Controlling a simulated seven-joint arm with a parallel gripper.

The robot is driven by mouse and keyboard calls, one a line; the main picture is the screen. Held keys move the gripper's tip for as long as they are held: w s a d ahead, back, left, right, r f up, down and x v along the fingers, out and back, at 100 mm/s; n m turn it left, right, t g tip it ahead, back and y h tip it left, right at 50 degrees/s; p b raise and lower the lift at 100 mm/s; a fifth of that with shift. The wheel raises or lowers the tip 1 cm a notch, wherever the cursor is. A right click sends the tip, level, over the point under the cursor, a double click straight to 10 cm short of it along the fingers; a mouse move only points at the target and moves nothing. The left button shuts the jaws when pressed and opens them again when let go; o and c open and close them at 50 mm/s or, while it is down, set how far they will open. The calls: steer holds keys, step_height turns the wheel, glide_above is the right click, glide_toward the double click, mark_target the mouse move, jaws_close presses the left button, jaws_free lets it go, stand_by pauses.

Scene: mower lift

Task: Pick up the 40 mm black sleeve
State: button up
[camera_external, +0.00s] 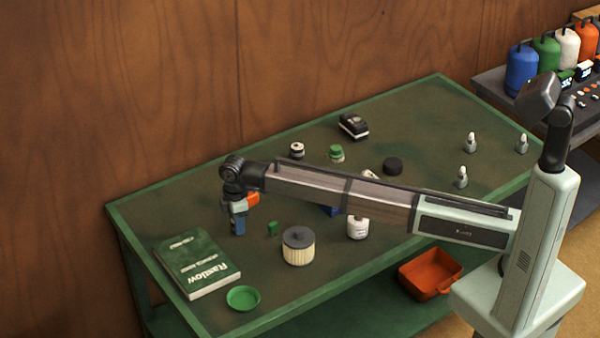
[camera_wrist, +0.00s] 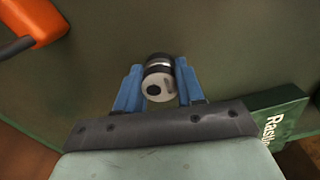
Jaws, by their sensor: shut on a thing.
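My gripper (camera_external: 238,225) points down over the left part of the green table, and its blue fingers also show in the wrist view (camera_wrist: 158,66). It is shut on a small cylinder (camera_wrist: 157,84) with black bands and a light grey end face with a dark round spot. I cannot tell for sure that this is the 40 mm black sleeve. In the external view the fingers hide it, and whether it touches the table is unclear. A separate short black round piece (camera_external: 393,166) lies on the right half of the table.
An orange item (camera_external: 252,199) lies close behind my gripper. A green book (camera_external: 195,262), a green dish (camera_external: 243,297), a small green block (camera_external: 272,228) and a ribbed filter (camera_external: 298,247) are nearby. A white bottle (camera_external: 358,228) stands under my arm. The table's back left is clear.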

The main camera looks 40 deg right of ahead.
jaws_close()
